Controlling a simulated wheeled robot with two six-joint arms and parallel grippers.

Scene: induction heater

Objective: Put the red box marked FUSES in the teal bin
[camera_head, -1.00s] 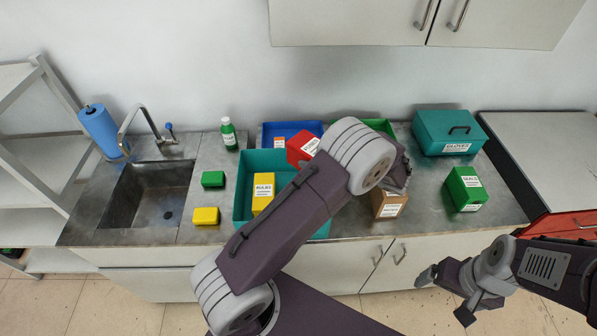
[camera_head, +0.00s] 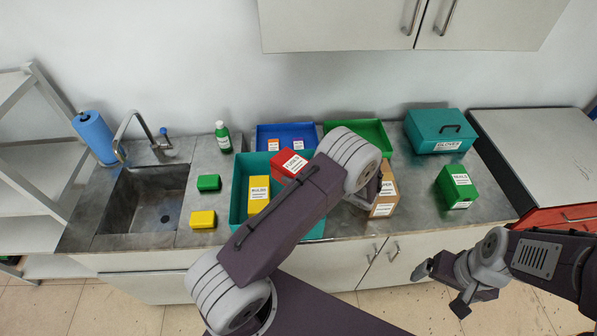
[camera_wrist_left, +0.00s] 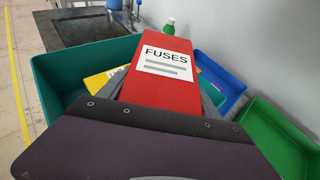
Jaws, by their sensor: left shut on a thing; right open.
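The red box marked FUSES (camera_head: 290,161) is over the back right part of the teal bin (camera_head: 238,200) in the head view. In the left wrist view the same red box (camera_wrist_left: 165,88) fills the middle, its label facing up. My left gripper (camera_wrist_left: 163,95) is shut on it, with grey fingers along its sides. In the head view my arm hides this gripper. How far the box is above the bin floor is unclear. A yellow box (camera_head: 259,188) stands in the bin. My right gripper (camera_head: 441,287) is open and empty in front of the counter.
Blue (camera_head: 262,133) and green (camera_head: 372,128) trays lie behind the bin. A brown box (camera_head: 385,207), a green box (camera_head: 459,184) and a teal case (camera_head: 440,130) are to the right. Small green (camera_head: 208,182) and yellow (camera_head: 203,218) blocks and a sink (camera_head: 150,205) are to the left.

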